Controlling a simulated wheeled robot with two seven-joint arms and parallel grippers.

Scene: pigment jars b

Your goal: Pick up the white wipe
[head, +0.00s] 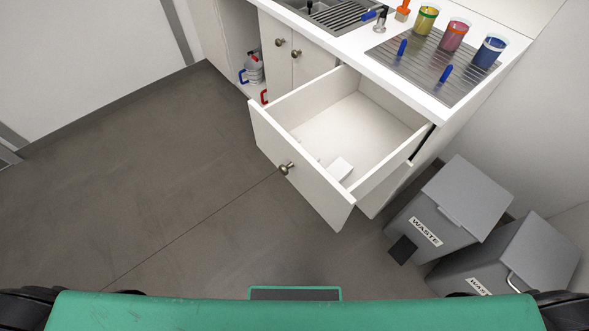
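A small white block-like thing (340,169), which may be the white wipe, lies in the open drawer (281,146) near its front right corner. It is pale against the white drawer floor, so its exact shape is hard to tell. Neither of my grippers shows in the head view.
The drawer stands pulled out below a white counter (408,88). On the counter's metal grid stand a yellow jar (426,19), a red jar (453,36) and a blue jar (488,52). Two grey waste bins (465,200) stand right of the drawer. The floor (150,170) at left is clear.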

